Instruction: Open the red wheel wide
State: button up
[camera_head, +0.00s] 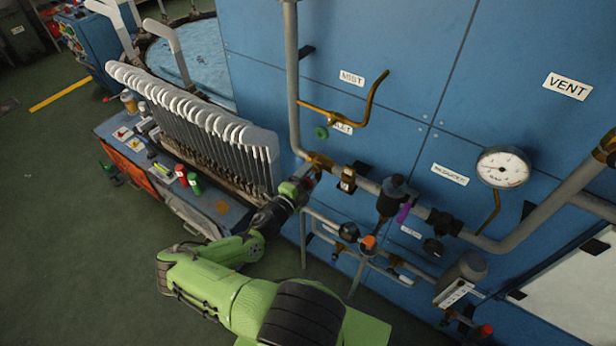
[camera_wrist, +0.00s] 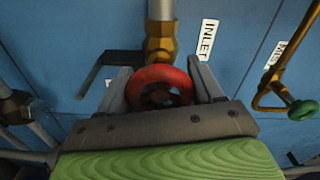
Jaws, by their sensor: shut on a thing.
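The red wheel (camera_wrist: 160,88) sits on a brass valve (camera_wrist: 160,42) on a grey pipe in the wrist view, beside a white INLET label (camera_wrist: 207,40). My gripper (camera_wrist: 160,84) has one finger on each side of the wheel and is shut on it. In the head view my gripper (camera_head: 304,182) reaches the lower end of the upright grey pipe (camera_head: 292,80). There the wheel is mostly hidden by my gripper. How far the valve is turned cannot be told.
A brass lever pipe with a green wheel (camera_wrist: 302,110) is to the right in the wrist view. A pressure gauge (camera_head: 503,167) and more pipework are on the blue panel in the head view. A row of white sock boards (camera_head: 200,115) stands left of my arm.

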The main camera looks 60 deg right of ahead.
jog(key=shift+f, duration=0.15)
jog(key=o, duration=1)
jog(key=shift+o, duration=0.2)
jog(key=w+a+b, duration=0.1)
jog(key=w+a, duration=0.1)
jog(key=a, duration=1.3)
jog(key=shift+w+a+b, duration=0.2)
jog(key=shift+a+b, duration=0.15)
jog(key=shift+b, duration=0.05)
